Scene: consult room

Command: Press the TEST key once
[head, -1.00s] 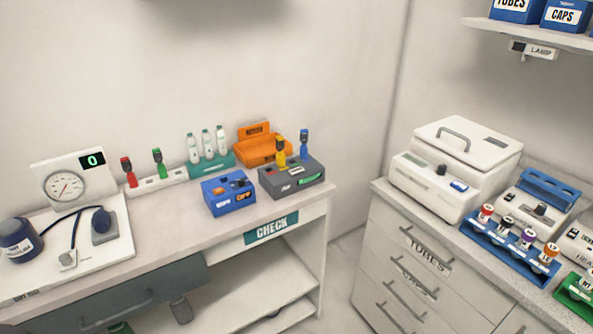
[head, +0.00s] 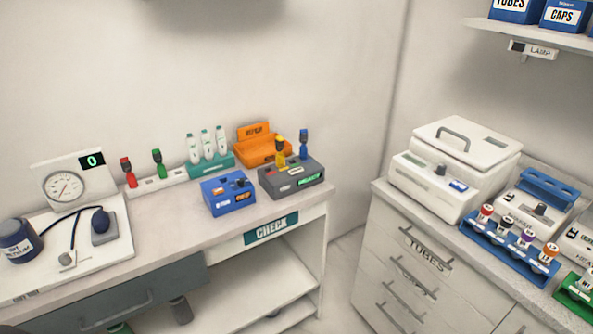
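A grey box (head: 291,180) stands near the right end of the left desk. It has small keys on top, a green-lettered strip on its front, and a yellow and a blue upright piece at its back. A blue box (head: 228,194) with dark knobs and small orange and white labels stands just left of it. The small labels are too blurred to read, so I cannot tell which key is marked TEST. Neither of my grippers shows in the head view.
An orange tray (head: 262,152) and a teal rack (head: 211,163) of white bottles stand behind the boxes. A pressure gauge (head: 66,186) stands at left. A white machine (head: 456,172) and a blue tube rack (head: 500,241) stand on the right counter. Desk in front of the boxes is clear.

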